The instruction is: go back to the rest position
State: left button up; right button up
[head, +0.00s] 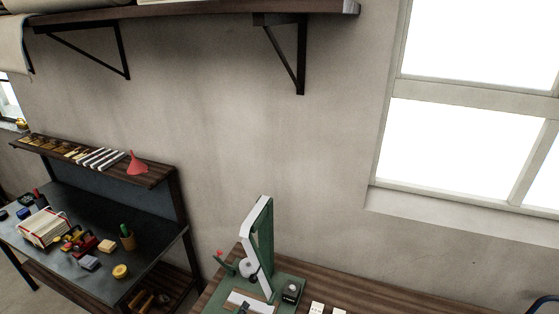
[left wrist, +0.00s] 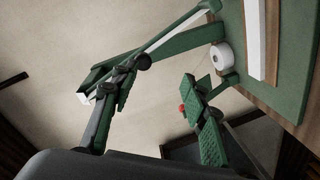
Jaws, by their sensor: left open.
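My left gripper (left wrist: 157,82) shows in the left wrist view, with its dark and green fingers spread wide apart. Nothing is held between them. I cannot make it out clearly in the head view. My right gripper is in neither view. A green and white bench machine (head: 260,240) stands on a wooden tabletop at the bottom middle of the head view. In the left wrist view its green base (left wrist: 294,85) is behind and to the right of the fingers; whether they touch it is hidden.
The wooden tabletop (head: 350,285) runs right along the wall. A dark workbench (head: 105,285) with several small items and a red funnel (head: 137,165) on its shelf stands at left. A bracketed wall shelf (head: 200,16) hangs above, with beige cloth (head: 12,45) at its left end.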

pick_arm(q)
jog(key=s+a+f+m+g+y, duration=0.2)
jog(key=s+a+f+m+g, duration=0.3)
jog(key=s, duration=0.6)
jog(key=s+a+g+y, duration=0.2)
jog(key=s+a+g, duration=0.1)
jog(key=s+a, duration=0.65)
jog(key=s+a+f+m+g+y, duration=0.25)
jog(key=s+a+g, duration=0.2)
jog(key=s, duration=0.75)
notch_tip(320, 180, down, 37)
jog(key=s+m+h+b, duration=0.1)
jog(key=b, duration=0.8)
jog(key=s+f+g+b, duration=0.1)
jog(key=s+f+b, duration=0.3)
jog(key=s+f, duration=0.6)
jog(key=s+d+f+g+b, duration=0.1)
jog(key=s+f+b, duration=0.3)
jog(key=s+f, duration=0.6)
notch_tip(320, 180, down, 8)
jog(key=shift+s+f+m, duration=0.1)
jog(key=shift+s+m, duration=0.2)
jog(key=shift+m, duration=0.05)
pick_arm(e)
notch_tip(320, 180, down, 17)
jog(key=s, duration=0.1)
